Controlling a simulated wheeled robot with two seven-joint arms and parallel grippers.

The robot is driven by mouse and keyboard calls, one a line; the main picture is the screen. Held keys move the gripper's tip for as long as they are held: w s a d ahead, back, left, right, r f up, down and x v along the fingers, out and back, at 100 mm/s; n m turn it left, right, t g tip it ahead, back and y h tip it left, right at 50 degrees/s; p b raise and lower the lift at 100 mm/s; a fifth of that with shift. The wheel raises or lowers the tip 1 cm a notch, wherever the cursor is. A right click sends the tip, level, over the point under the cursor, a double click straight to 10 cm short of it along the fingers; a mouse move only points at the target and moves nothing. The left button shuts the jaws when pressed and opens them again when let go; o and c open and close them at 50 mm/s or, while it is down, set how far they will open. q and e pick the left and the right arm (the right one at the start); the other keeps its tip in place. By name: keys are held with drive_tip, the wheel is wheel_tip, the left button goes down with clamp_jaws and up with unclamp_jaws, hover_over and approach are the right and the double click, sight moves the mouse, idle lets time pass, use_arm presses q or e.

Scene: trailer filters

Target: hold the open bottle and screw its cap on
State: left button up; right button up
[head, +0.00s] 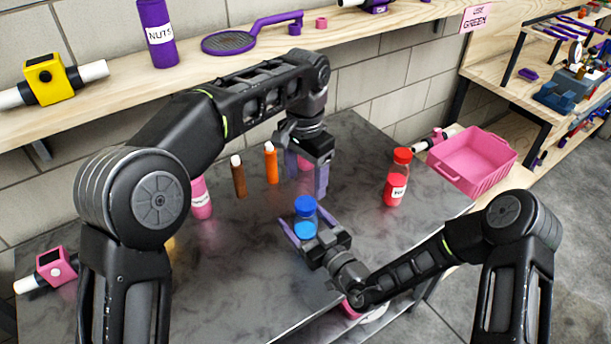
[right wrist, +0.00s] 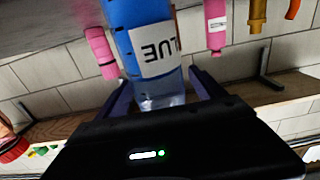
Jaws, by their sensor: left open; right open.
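The bottle with blue liquid (head: 305,230) stands upright on the dark table; its label (right wrist: 157,62) reads BLUE, upside down in the right wrist view. A dark blue cap (head: 305,204) shows at its top in the head view; I cannot tell whether it is screwed tight. My right gripper (head: 298,228) is open, with one purple finger on each side of the bottle. In the right wrist view the fingers flank its clear upper part and the cap is hidden.
A red bottle (head: 396,188) stands to the right. Orange (head: 271,165), brown (head: 238,178) and pink (head: 201,200) containers stand behind and left. A pink crate (head: 472,160) is beyond the table's right edge. The table's front left is mostly clear.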

sight(313, 231)
drive_tip(key=b+v, duration=0.1)
drive_tip(key=v, duration=0.5)
drive_tip(key=shift+s+d, duration=0.2)
drive_tip(key=shift+s, duration=0.1)
